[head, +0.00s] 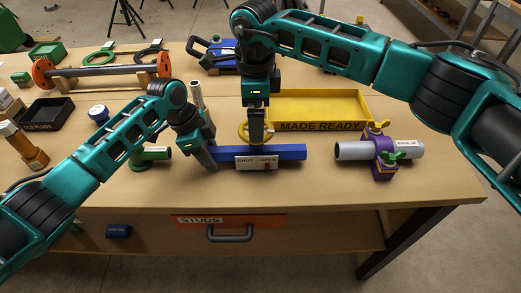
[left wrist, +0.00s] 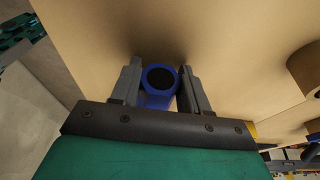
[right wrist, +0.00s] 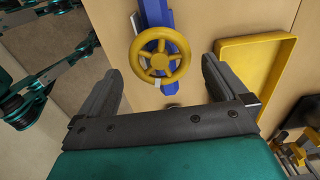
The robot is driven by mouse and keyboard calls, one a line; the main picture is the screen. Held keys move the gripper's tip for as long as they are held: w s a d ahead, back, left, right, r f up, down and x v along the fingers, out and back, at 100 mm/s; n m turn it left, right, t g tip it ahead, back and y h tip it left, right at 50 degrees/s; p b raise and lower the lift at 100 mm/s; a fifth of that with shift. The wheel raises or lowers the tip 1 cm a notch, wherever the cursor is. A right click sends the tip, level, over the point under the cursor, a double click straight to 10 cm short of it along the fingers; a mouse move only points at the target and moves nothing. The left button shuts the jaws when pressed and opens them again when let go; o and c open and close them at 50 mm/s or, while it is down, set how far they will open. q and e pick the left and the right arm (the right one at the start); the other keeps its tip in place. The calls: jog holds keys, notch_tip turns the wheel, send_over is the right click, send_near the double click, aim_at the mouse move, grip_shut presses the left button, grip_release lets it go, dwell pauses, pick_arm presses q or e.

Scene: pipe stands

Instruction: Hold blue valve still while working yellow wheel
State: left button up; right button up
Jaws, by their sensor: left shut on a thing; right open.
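The blue valve (head: 285,152) lies along the front of the table, with a white "SHUT / OPEN" label on its front. Its yellow wheel (head: 243,132) stands at its upper side, partly hidden by my right gripper in the head view. My left gripper (head: 211,160) is shut on the left end of the blue valve; the left wrist view shows its fingers on both sides of the pipe's open end (left wrist: 160,79). My right gripper (head: 256,138) is open and empty above the valve. In the right wrist view the yellow wheel (right wrist: 160,56) lies ahead of the fingers, slightly left of centre and apart from them.
A yellow tray (head: 330,103) marked "MADE READY" stands just behind the valve. A grey pipe with a purple clamp (head: 382,152) is to the right. A green fitting (head: 150,155) is left of my left gripper. The table's front edge is close.

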jog(key=shift+f, duration=1.45)
jog(key=shift+c, duration=0.4)
